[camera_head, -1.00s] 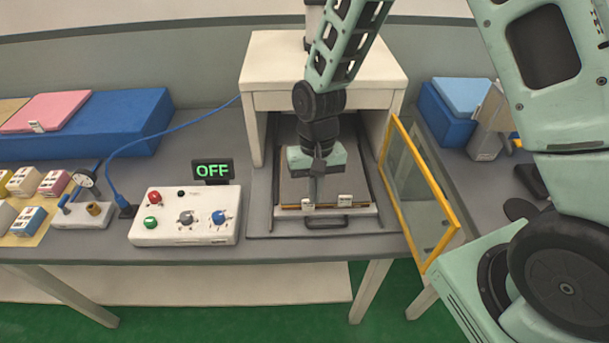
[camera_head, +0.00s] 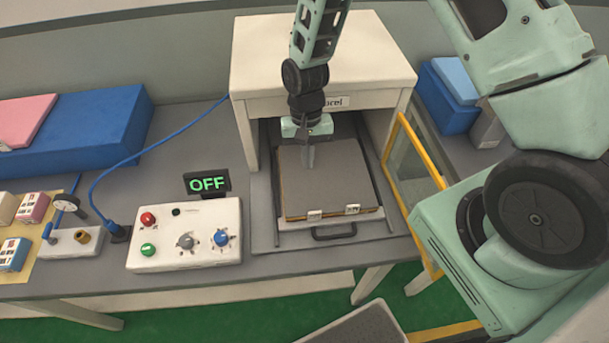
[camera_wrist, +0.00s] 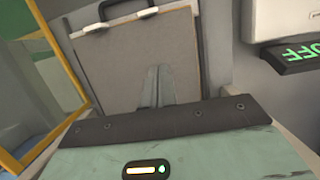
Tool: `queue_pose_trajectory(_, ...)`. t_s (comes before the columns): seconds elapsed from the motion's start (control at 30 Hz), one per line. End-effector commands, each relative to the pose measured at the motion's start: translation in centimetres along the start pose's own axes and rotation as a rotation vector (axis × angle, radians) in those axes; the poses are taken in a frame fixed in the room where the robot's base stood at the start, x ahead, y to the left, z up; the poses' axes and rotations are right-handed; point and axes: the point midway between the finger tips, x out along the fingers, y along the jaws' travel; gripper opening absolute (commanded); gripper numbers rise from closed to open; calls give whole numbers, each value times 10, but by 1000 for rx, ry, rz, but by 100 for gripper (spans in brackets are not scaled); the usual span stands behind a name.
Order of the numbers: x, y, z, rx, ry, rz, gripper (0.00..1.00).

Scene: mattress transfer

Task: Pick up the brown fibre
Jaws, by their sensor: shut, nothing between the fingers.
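A grey-brown flat sheet (camera_head: 335,190), likely the brown fibre, lies on a tray in the open white cabinet. Its front edge shows thin brown and yellowish layers, with two small white tags there. I cannot tell which layer is the fibre. My gripper (camera_head: 308,163) points down over the back half of the sheet, fingers together and empty. In the wrist view the sheet (camera_wrist: 125,65) fills the upper middle, and the shut fingers (camera_wrist: 158,80) stand in front of it. I cannot tell whether the fingertips touch it.
The white cabinet's top (camera_head: 320,60) overhangs the tray at the back. A yellow-framed door (camera_head: 415,165) stands open on the right. A control box (camera_head: 185,235) and an OFF display (camera_head: 207,184) are to the left.

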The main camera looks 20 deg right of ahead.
Motion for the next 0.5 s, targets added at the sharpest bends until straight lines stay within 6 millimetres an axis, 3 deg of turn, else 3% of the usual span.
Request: queue_pose_trajectory(0.5,98,0,-1,-1,-2,1,0)
